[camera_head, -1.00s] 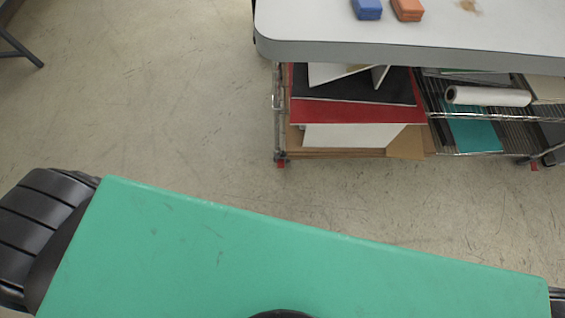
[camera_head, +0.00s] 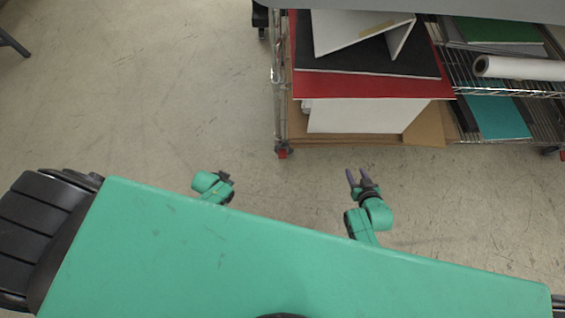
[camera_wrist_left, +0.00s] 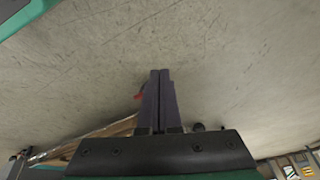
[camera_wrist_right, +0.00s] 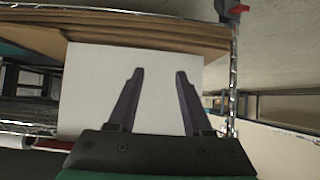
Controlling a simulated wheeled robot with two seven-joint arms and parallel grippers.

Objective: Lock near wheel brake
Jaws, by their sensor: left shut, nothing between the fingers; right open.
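A wire rack cart (camera_head: 277,90) stands on casters ahead of me. Its near left caster has a small red brake lever (camera_head: 283,153). The red lever also shows in the left wrist view (camera_wrist_left: 139,96), partly behind the fingers, and in the right wrist view (camera_wrist_right: 239,9) at the top edge. Whether the lever is up or down is too small to tell. My left gripper (camera_head: 227,177) is shut and empty, left of the caster and apart from it. My right gripper (camera_head: 355,175) is open and empty, to the right, in front of the cart's lower shelf.
The lower shelves hold a white board (camera_head: 365,115), a red sheet (camera_head: 370,83), cardboard and a white roll (camera_head: 520,68). A right-hand caster (camera_head: 550,151) shows under the cart. The floor (camera_head: 140,110) to the left is clear. The grey tabletop edge (camera_head: 430,8) overhangs the rack.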

